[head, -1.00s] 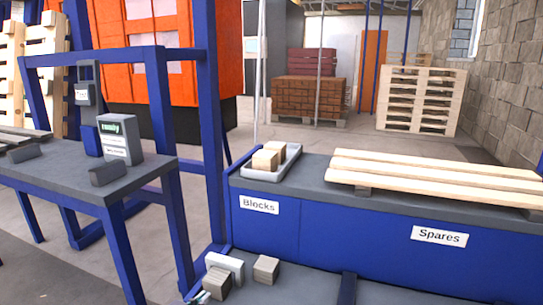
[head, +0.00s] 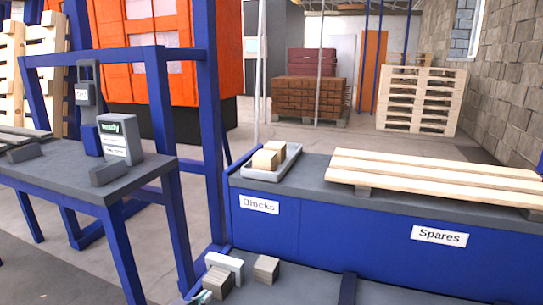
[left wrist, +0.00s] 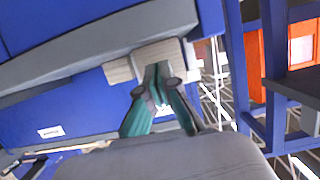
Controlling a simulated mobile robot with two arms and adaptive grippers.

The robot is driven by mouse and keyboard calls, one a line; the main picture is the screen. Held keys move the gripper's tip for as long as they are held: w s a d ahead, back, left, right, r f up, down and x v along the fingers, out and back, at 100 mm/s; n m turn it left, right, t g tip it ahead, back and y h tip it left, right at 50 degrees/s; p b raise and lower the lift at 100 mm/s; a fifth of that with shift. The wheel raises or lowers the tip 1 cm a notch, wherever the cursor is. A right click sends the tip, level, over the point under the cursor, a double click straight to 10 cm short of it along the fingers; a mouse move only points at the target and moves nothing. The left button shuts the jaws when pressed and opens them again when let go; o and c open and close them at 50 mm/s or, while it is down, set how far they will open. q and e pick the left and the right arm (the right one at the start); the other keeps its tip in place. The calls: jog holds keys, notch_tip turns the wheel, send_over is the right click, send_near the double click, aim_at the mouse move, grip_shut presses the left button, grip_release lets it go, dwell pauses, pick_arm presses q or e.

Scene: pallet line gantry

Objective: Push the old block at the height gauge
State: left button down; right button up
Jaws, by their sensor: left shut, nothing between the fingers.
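A pale wooden block (head: 219,282) sits at the bottom of the head view, right at a white bracket (head: 226,264) that looks like the height gauge. A second wooden block (head: 267,269) stands a little to the right, apart from the bracket. My left gripper (head: 203,297) shows only its tip at the bottom edge, close to the left side of the first block. In the left wrist view my left gripper (left wrist: 155,72) has its teal fingers together, with the tips over or against a wooden block (left wrist: 160,52). I cannot tell if they touch. My right gripper is not in view.
A grey tray (head: 252,175) with wooden blocks sits on the blue bench, left of the long boards (head: 430,170) above the Spares label. A grey table (head: 70,178) with a ready sign (head: 118,138) stands at left. A blue post (head: 209,120) rises between them.

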pick_arm(q)
jog(key=shift+w+d, duration=0.2)
jog(key=shift+w, duration=0.4)
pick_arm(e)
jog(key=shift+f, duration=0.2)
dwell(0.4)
pick_arm(q)
jog(key=shift+s+a+p, duration=0.2)
jog(key=shift+s+p, duration=0.3)
jog(key=shift+s+a+p, duration=0.3)
jog(key=shift+s+p, duration=0.3)
jog(key=shift+s, duration=0.15)
jog(key=shift+s+a+p, duration=0.25)
jog(key=shift+s+p, duration=0.4)
jog(key=shift+s, duration=0.15)
jog(key=shift+s+a+p, duration=0.3)
jog(key=shift+s+p, duration=0.3)
jog(key=shift+s, duration=0.15)
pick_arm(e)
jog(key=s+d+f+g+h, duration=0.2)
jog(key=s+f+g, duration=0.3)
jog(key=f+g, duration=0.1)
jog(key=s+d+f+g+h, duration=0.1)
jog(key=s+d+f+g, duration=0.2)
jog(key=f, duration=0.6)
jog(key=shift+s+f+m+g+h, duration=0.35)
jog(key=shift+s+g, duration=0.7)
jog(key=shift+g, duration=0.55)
